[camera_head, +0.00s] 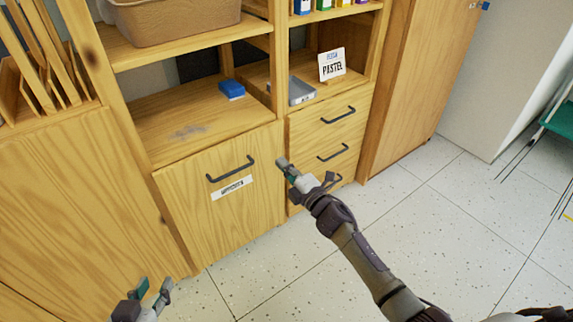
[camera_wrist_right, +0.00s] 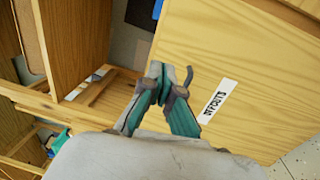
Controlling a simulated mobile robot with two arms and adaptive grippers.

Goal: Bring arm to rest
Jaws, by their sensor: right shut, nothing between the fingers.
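My right gripper (camera_head: 284,164) reaches in from the lower right in the head view. It is shut and empty, in front of the wooden cabinet, just right of the labelled front's dark handle (camera_head: 230,170). In the right wrist view its teal fingers (camera_wrist_right: 165,76) meet at the tips, and a dark handle (camera_wrist_right: 187,78) shows close beside them. I cannot tell whether they touch. My left gripper (camera_head: 152,292) is at the bottom left of the head view, with its fingers apart and nothing seen between them.
The wooden cabinet front (camera_head: 262,205) stands close ahead. Drawers with handles (camera_head: 338,115) are on the right. A blue block (camera_head: 232,89), a grey tray (camera_head: 300,91) and a PASTEL sign (camera_head: 332,65) sit on shelves.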

